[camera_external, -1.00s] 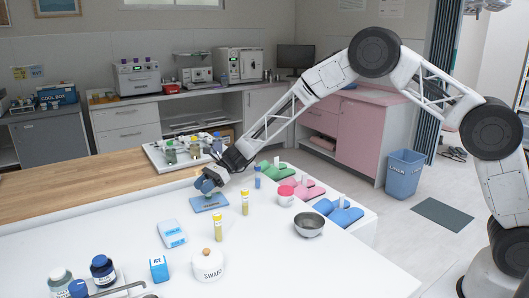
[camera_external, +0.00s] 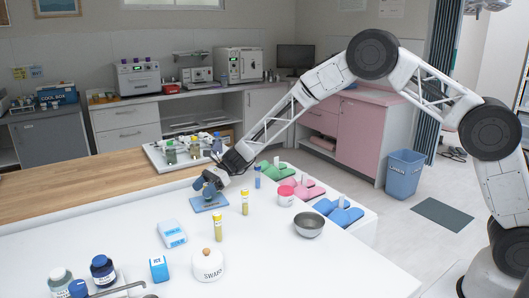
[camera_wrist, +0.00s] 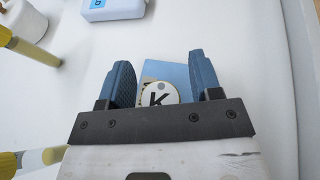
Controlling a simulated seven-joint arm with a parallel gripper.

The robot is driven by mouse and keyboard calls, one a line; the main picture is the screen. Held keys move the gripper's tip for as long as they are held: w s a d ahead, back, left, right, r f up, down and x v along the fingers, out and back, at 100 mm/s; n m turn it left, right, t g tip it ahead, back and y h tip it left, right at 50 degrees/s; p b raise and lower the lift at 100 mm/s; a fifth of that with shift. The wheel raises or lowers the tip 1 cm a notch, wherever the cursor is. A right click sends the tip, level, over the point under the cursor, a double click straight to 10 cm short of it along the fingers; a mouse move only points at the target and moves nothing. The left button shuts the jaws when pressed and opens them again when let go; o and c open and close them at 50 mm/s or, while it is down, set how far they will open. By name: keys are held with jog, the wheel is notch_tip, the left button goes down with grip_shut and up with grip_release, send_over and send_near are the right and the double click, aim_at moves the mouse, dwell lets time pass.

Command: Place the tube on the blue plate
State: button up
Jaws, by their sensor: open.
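The blue plate (camera_external: 212,207) lies flat on the white table; part of it shows in the wrist view (camera_wrist: 176,71). My gripper (camera_external: 209,184) is low over the plate, its blue fingers open. Between the fingers in the wrist view is a round, pale top marked K (camera_wrist: 160,94), apart from the right finger. It seems to be the end of an object standing on the plate; its body is mostly hidden. Two yellow-capped tubes stand nearby, one right of the plate (camera_external: 245,203) and one nearer the front (camera_external: 218,228). A blue tube (camera_external: 257,177) stands behind them.
A blue-and-white box (camera_external: 172,234), a swab jar (camera_external: 208,264) and a metal bowl (camera_external: 308,225) stand on the table. The front right of the table is clear.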

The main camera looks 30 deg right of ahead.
jog(key=shift+r, duration=0.2)
jog(key=v, duration=1.2)
jog(key=shift+r, duration=0.1)
dwell(0.7)
